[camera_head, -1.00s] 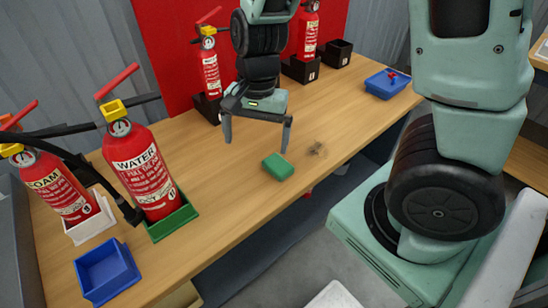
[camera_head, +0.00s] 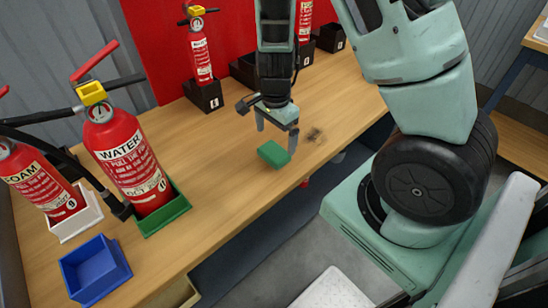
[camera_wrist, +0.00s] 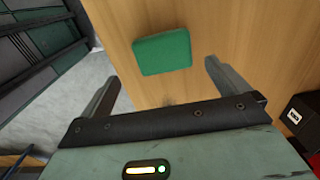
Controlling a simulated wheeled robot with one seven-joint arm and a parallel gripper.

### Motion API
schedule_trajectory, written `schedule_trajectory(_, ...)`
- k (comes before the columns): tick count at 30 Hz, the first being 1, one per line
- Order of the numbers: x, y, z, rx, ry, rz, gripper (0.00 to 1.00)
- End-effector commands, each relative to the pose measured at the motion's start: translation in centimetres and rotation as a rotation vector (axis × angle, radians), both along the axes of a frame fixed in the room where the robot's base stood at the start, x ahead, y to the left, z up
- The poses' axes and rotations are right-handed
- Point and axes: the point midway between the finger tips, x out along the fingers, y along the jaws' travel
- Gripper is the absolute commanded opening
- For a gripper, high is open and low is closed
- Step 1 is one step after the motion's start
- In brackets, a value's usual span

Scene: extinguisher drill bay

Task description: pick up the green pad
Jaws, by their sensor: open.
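The green pad (camera_head: 273,154) lies flat on the wooden bench near its front edge. In the wrist view the pad (camera_wrist: 162,53) lies ahead of the fingertips, roughly between their lines, with nothing covering it. My gripper (camera_head: 277,138) is open and empty, just above and behind the pad in the head view. In the wrist view my gripper (camera_wrist: 160,78) has its two fingers spread wide, apart from the pad.
A water extinguisher (camera_head: 127,160) stands in a green holder (camera_head: 165,222), with a foam extinguisher (camera_head: 38,180) to its left. An empty blue bin (camera_head: 95,270) sits at the front left. Another extinguisher (camera_head: 199,50) stands at the back. A dark smudge (camera_head: 314,134) marks the bench (camera_head: 225,180).

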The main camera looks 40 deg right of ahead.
Motion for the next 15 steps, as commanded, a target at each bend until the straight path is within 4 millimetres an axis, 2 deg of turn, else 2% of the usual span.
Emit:
schedule_trajectory(5, 0.1, 0.0, -1.2, 0.000, 0.001, 0.000, 1.00)
schedule_trajectory(12, 0.5, -0.1, -4.7, 0.001, 0.002, 0.000, 1.00)
schedule_trajectory(15, 0.5, 0.0, -5.6, 0.002, 0.001, -0.001, 1.00)
